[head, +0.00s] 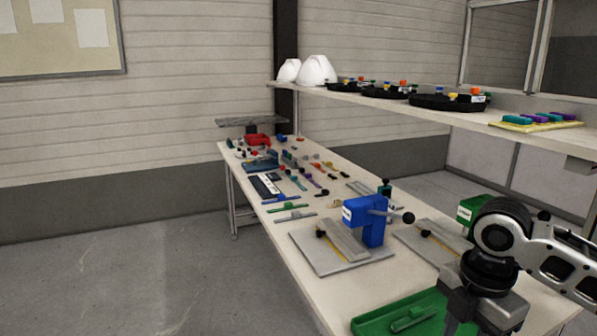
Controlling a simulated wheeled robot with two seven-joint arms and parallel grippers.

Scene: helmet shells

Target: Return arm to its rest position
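My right arm comes in from the right edge, over the near end of the long workbench (279,240). Its gripper (478,327) points down at the lower right, above or beside a green tray (372,325). The fingertips run to the bottom of the picture and I cannot tell their opening or whether they touch anything. My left arm and gripper are not in view. Two white helmet shells (317,70) stand at the far left end of the shelf (400,108), well away from my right gripper.
A blue bench press (368,222) with a black-knobbed lever stands on a grey plate left of my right arm. A green block (469,211) sits close behind the arm. Small tools cover the far bench. The floor at left is clear.

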